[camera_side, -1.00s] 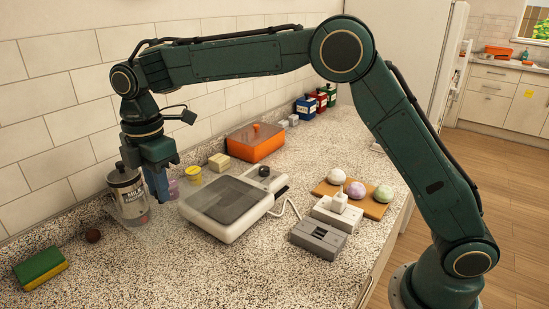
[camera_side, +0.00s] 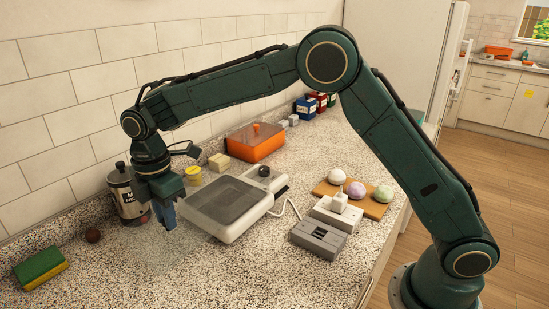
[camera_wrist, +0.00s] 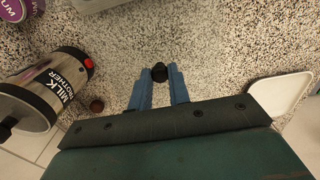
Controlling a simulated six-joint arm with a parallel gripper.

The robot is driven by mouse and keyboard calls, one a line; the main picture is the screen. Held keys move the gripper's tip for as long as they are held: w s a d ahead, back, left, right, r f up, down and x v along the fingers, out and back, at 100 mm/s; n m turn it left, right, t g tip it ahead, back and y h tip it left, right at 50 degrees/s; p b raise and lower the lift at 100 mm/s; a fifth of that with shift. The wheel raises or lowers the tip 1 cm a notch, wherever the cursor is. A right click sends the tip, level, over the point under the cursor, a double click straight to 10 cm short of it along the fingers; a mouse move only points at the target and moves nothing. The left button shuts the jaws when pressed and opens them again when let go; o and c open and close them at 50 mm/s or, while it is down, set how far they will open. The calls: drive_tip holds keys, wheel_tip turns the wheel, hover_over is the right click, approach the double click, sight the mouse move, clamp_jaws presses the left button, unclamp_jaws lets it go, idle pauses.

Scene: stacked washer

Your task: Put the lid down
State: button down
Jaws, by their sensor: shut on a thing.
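My gripper (camera_side: 166,222) points down over the counter, in front of the silver and black milk frother. In the wrist view its blue fingers (camera_wrist: 160,84) are shut on a small black knob (camera_wrist: 159,72). I take this as the knob of the lid. A faint see-through sheet, which looks like the clear lid (camera_side: 165,250), shows below the fingers in the side view. Its edges are hard to see, and I cannot tell whether it touches the counter.
The milk frother (camera_side: 127,193) is close on the left. A dark ball (camera_side: 93,236) and a sponge (camera_side: 40,268) lie further left. A white appliance with a grey top (camera_side: 228,208) stands at the right. A white tray-like thing (camera_wrist: 280,96) shows in the wrist view. The front counter is clear.

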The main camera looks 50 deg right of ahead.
drive_tip(key=shift+f, duration=0.6)
idle(0.3)
drive_tip(key=c, duration=1.3)
unclamp_jaws()
wheel_tip(320, 180, up, 13)
drive_tip(key=shift+r, duration=0.1)
drive_tip(key=shift+r, duration=0.1)
